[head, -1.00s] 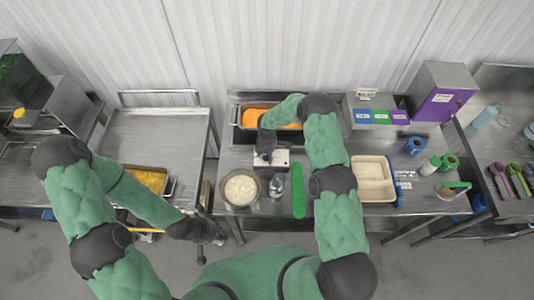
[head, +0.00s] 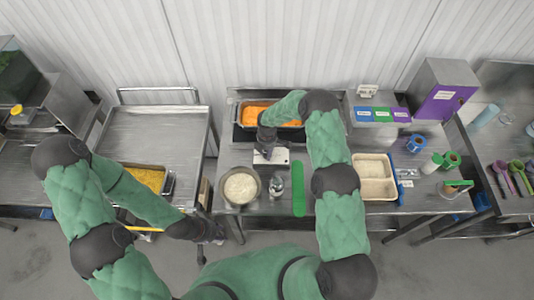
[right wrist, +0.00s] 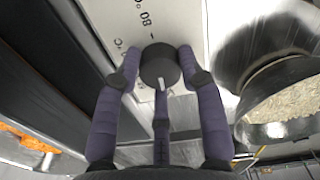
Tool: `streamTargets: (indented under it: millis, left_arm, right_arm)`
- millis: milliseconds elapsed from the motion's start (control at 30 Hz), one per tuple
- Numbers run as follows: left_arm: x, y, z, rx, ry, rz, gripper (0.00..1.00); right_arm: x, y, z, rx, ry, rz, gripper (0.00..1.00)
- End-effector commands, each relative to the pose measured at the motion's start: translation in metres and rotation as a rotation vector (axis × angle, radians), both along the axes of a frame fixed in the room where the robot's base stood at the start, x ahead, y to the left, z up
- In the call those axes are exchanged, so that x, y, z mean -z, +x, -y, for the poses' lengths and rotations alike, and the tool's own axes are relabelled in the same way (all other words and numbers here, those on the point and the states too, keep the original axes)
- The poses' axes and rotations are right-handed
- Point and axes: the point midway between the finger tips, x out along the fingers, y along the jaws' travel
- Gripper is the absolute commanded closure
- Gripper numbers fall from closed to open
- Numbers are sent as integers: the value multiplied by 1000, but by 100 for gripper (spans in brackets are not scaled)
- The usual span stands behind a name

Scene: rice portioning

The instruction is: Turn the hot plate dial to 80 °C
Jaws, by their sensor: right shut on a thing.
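The hot plate's black round dial (right wrist: 158,66) sits on a white panel (right wrist: 183,22) with a printed "80 °C" label (right wrist: 143,17) and a tick mark. A short pale pointer on the dial faces down in the right wrist view, away from the 80 tick. My right gripper (right wrist: 160,72) is shut around the dial. In the head view this gripper (head: 265,145) is over the white panel (head: 277,157), and its fingers hide the dial. My left gripper (head: 212,236) hangs low beside the left table; its finger state is unclear.
A pan of orange food (head: 257,114) sits behind the dial panel. A rice pot (head: 241,191), a glass shaker (head: 277,187) and a green strip (head: 298,190) lie in front. A divided tray (head: 375,190) stands to the right. The left table's middle (head: 165,135) is bare.

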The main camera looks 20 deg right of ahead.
Motion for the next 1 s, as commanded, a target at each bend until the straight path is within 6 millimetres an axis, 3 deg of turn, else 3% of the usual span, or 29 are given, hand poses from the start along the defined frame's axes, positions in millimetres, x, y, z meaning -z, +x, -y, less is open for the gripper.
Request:
streamTargets:
  millis: [400,1000]
  left_arm:
    - [66,0,0,0,0,0,64]
    - [137,0,0,0,0,0,64]
  right_arm:
    - [6,1,0,358,0,2,93]
    - [5,0,-1,927,1,1,93]
